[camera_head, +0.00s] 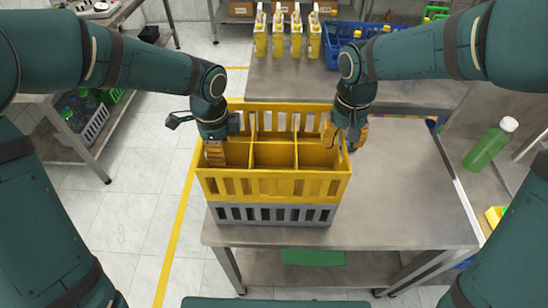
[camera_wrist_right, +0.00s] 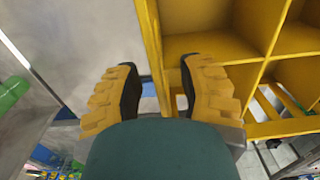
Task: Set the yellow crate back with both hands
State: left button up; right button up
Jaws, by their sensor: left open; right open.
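The yellow crate (camera_head: 250,187), with open compartments and slotted walls, sits on a grey crate (camera_head: 275,215) at the left of the metal table. My left gripper (camera_head: 208,150) is at the crate's left wall, with an orange-padded finger showing near the wall top. My right gripper (camera_head: 344,136) is at the right wall. In the right wrist view, the right gripper (camera_wrist_right: 155,95) is open, and the yellow crate's wall (camera_wrist_right: 152,50) runs between its two fingers, with a gap visible. The compartments I can see look empty. The left gripper's hold on its wall is partly hidden.
The table (camera_head: 405,190) is clear right of the crates. Several yellow-and-white bottles (camera_head: 278,38) and a blue crate (camera_head: 343,37) stand on the far table. A green bottle (camera_head: 490,147) stands at right. A shelf with a grey crate (camera_head: 95,127) is at left.

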pick_arm(q)
grip_shut()
pick_arm(e)
grip_shut()
pick_arm(q)
jog(key=shift+r, duration=0.1)
pick_arm(e)
jog(key=shift+r, duration=0.15)
